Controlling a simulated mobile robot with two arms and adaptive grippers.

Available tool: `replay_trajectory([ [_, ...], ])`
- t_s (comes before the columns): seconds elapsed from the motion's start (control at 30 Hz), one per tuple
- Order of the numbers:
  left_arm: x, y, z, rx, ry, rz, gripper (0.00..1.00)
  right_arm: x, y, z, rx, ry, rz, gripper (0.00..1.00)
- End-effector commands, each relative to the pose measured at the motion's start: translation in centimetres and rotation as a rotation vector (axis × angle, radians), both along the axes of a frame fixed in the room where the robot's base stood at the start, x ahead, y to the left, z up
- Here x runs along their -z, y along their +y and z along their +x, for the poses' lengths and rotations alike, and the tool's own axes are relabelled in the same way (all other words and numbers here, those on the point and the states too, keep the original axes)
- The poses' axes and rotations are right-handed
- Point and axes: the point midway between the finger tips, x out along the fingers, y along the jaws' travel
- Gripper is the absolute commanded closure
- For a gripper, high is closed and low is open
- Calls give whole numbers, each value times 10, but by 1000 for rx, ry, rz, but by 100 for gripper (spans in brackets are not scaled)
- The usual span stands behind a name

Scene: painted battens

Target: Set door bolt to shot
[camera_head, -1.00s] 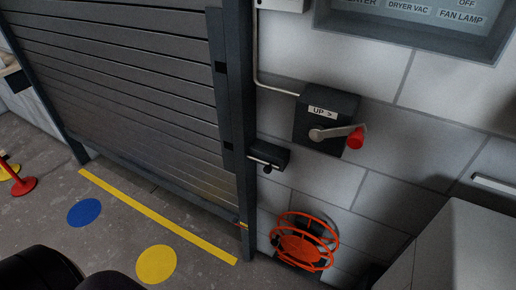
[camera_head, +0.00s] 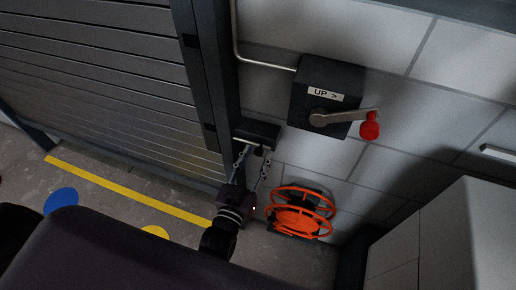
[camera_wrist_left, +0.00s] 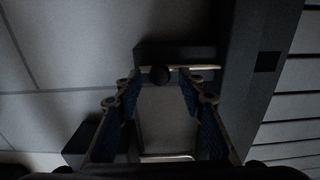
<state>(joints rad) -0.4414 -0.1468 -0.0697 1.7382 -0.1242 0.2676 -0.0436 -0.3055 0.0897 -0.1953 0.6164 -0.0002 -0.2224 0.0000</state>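The door bolt (camera_head: 258,133) is a black block on the wall beside the shutter's dark post. It has a thin metal rod and a round black knob (camera_head: 259,150). In the left wrist view the knob (camera_wrist_left: 160,75) hangs below the bolt housing (camera_wrist_left: 175,52), and the rod (camera_wrist_left: 208,67) runs right toward the post. Whether the rod enters the post is not clear. My left gripper (camera_head: 252,162) is just below the bolt, fingers upward. In the left wrist view it is open (camera_wrist_left: 157,92), with the knob between the fingertips, apparently untouched. My right gripper is not seen.
The grey roller shutter (camera_head: 100,80) is left of the post (camera_head: 210,90). A black crank box (camera_head: 325,90) with a red-handled lever (camera_head: 369,125) is up and right. An orange reel (camera_head: 300,212) sits low on the wall. A pale cabinet (camera_head: 440,235) stands at right.

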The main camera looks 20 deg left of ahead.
Motion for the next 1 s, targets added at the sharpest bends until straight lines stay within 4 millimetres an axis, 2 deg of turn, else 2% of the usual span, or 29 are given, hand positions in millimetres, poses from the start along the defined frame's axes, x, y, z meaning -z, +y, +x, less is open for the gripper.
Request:
replay_trajectory([
  [0.1,0,-1,14,0,0,0,64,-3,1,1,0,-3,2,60],
  [0.2,0,-1,20,0,2,0,64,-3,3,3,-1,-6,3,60],
  [0.5,1,-1,23,0,2,-1,64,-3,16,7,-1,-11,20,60],
  [0.83,1,-1,23,0,2,-1,99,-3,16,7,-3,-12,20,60],
  [1.0,1,-1,23,1,2,-1,100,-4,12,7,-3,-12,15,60],
])
